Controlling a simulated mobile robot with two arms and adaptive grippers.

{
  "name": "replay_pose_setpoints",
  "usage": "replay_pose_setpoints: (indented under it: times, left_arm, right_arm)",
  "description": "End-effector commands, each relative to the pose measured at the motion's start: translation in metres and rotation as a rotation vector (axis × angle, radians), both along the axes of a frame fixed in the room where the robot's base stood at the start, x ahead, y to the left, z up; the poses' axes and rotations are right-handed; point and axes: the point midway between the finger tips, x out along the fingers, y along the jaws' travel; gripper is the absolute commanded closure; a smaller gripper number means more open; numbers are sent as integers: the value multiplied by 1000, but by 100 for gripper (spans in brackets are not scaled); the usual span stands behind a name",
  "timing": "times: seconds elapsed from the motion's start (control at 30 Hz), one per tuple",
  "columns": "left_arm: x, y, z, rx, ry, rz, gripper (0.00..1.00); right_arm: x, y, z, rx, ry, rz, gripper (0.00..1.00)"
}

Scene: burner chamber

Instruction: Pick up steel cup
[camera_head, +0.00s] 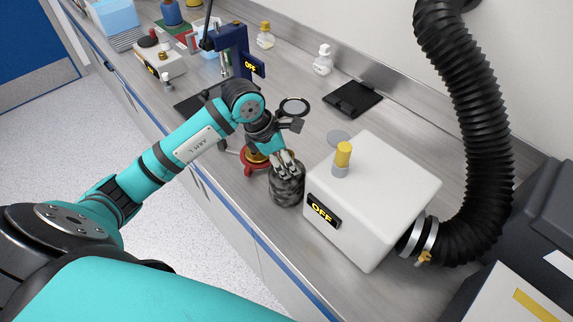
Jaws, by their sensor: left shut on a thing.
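The steel cup (287,190) is a dark, mottled grey cylinder. It appears upright at the bench's front edge, just left of the white box. My left gripper (285,165) reaches down onto its top and is shut on it, with the fingers at the rim. The gripper hides part of the cup's opening. I cannot tell whether the cup's base touches the bench. My right gripper is not in view.
A white box (375,195) with an "OFF" display stands close right of the cup. A black ribbed hose (470,130) runs behind it. A red-based burner (254,160) stands just left of the cup. A blue stand (236,50) and bottles (323,60) stand farther back.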

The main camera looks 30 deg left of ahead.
Motion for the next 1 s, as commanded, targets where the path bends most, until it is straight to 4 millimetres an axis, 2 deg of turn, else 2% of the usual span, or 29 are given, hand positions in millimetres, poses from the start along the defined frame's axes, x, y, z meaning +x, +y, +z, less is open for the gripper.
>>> replay_pose_setpoints:
  times: [0.2, 0.6, 0.87, 0.93, 1.0]
  left_arm:
    - [2, 0, 27, 1, -11, -3, 91]
    - [-88, 5, 30, 6, -3, -4, 91]
    - [-134, 7, 35, 5, -2, -3, 91]
    - [-137, 5, 45, -2, 4, -1, 91]
    - [-139, 5, 45, -5, 5, 1, 91]
  right_arm:
    - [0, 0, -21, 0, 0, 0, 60]
    - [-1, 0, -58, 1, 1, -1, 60]
    - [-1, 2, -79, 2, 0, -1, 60]
    - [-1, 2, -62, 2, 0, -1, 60]
    - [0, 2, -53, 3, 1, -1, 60]
